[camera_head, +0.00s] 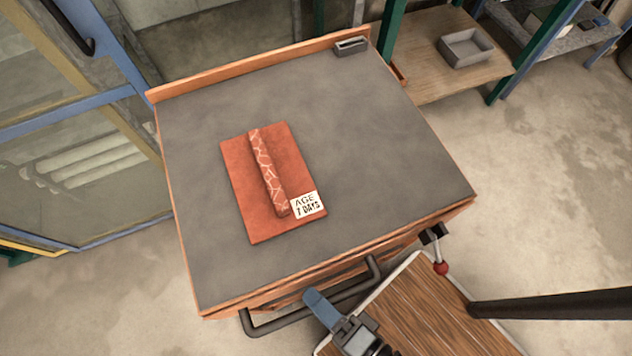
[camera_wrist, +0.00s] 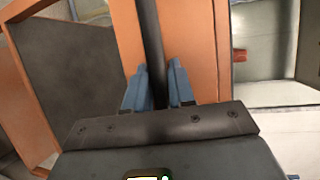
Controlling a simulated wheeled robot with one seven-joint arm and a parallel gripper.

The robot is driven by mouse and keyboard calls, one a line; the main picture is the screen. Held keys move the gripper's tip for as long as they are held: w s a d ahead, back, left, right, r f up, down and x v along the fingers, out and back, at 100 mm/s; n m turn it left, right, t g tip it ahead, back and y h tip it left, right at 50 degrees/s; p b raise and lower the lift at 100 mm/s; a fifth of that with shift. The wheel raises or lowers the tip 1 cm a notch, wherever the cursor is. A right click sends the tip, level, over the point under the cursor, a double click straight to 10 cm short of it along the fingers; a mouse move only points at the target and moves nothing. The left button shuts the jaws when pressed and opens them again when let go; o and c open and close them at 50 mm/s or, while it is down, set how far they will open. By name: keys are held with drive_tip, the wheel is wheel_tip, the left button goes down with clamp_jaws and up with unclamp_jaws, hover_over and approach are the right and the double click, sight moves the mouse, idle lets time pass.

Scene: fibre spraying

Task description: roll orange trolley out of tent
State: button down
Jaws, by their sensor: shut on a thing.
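The orange trolley (camera_head: 410,150) has a grey top with a raised orange rim at the back, and fills the middle of the head view. Its dark bar handle (camera_head: 262,326) sticks out from the near side. My gripper (camera_head: 315,298) has blue fingers and is at this handle. In the wrist view my gripper (camera_wrist: 158,92) has a finger on each side of the dark handle bar (camera_wrist: 150,35) and is shut on it. The trolley's orange side (camera_wrist: 203,50) shows behind the bar. The tent (camera_head: 65,125), with clear panels and blue and yellow framing, stands at the left.
On the trolley top lie a red board (camera_head: 238,190) with a patterned roll and a label (camera_head: 308,205) reading "AGE 7 DAYS". A small grey holder (camera_head: 351,46) sits at the back corner. A green-legged shelf (camera_head: 425,88) with a tray (camera_head: 466,48) stands behind right. Floor (camera_head: 560,190) is clear at right.

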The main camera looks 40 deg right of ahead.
drive_tip(key=c, duration=1.1)
unclamp_jaws()
drive_tip(key=shift+o, duration=0.2)
drive_tip(key=s+r+b, duration=0.1)
drive_tip(key=s, duration=0.6)
drive_tip(key=shift+s+d+r, duration=0.15)
drive_tip(key=shift+s+d, duration=0.15)
drive_tip(key=shift+s, duration=0.05)
